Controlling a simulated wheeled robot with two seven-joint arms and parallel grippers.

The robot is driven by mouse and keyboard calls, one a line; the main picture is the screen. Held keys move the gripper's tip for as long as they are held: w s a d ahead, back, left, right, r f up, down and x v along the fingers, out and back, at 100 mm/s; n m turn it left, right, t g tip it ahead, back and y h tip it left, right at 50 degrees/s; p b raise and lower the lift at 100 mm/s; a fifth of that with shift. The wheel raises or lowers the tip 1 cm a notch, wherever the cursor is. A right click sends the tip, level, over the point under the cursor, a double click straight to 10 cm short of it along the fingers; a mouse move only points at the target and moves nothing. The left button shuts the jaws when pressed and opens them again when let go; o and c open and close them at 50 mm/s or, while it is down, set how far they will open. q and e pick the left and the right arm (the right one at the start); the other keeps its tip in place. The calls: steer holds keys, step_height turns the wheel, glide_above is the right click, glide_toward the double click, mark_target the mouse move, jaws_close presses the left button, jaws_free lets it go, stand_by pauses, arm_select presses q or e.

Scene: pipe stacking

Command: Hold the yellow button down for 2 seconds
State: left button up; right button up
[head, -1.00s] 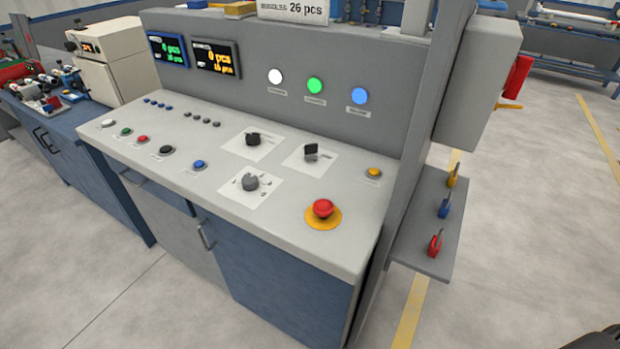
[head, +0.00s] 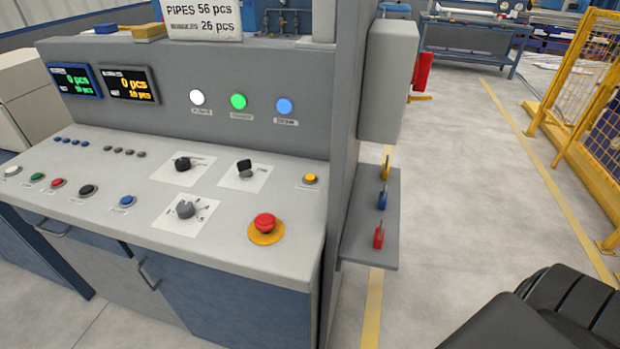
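The yellow button (head: 311,178) is a small round button at the right end of the grey console top (head: 110,222). It sits behind and to the right of the red emergency stop knob (head: 265,223) on its yellow disc. Nothing touches or covers the yellow button. A black part of my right arm shows at the bottom right corner, well away from the console; its gripper is out of view. My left gripper is not in view.
The console's upright panel (head: 180,75) carries white, green and blue lamps. A grey post and box (head: 389,80) rise on the right. A side shelf (head: 362,225) holds red, blue and yellow padlocks. A yellow fence (head: 585,90) stands far right, with clear floor between.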

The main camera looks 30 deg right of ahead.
jaws_close()
stand_by(1.4)
